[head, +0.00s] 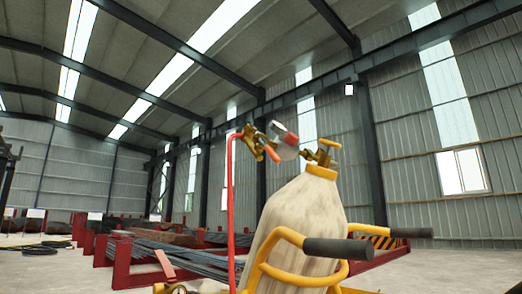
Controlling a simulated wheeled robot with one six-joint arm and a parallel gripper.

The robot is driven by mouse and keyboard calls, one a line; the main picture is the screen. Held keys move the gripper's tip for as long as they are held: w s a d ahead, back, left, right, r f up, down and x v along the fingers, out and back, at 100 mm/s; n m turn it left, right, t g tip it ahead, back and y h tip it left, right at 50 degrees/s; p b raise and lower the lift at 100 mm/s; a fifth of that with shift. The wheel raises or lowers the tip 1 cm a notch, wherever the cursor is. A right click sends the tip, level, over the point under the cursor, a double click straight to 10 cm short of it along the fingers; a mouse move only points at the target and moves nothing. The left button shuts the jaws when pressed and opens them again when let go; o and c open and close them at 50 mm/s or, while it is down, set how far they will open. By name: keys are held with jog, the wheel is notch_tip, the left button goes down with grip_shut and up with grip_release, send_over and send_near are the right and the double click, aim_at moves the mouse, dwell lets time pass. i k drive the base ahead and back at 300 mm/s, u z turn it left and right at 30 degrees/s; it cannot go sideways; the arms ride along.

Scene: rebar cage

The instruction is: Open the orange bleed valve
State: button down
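A tilted, cream-coloured gas cylinder (290,225) with a yellow collar stands in the right half of the head view. Brass fittings (322,157) sit on its top. A clear and red round part (287,137) is to the left of them. Further left is a brass valve body (251,142) with a small orange lever (271,152), which looks like the orange bleed valve. The lever slants down to the right; I cannot tell its setting. A red hose or pipe (230,200) runs down from the brass body. My gripper is not in view.
A yellow trolley frame (265,262) with black handle grips (338,249) surrounds the cylinder and juts out in front. Behind it, red racks (122,262) hold bundles of dark bars (180,255). Open concrete floor (45,275) shows at lower left.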

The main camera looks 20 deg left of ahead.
aim_at(275, 157)
jog(key=k, duration=0.95)
jog(key=u, duration=0.8)
jog(key=i, duration=1.5)
jog(key=z, duration=0.85)
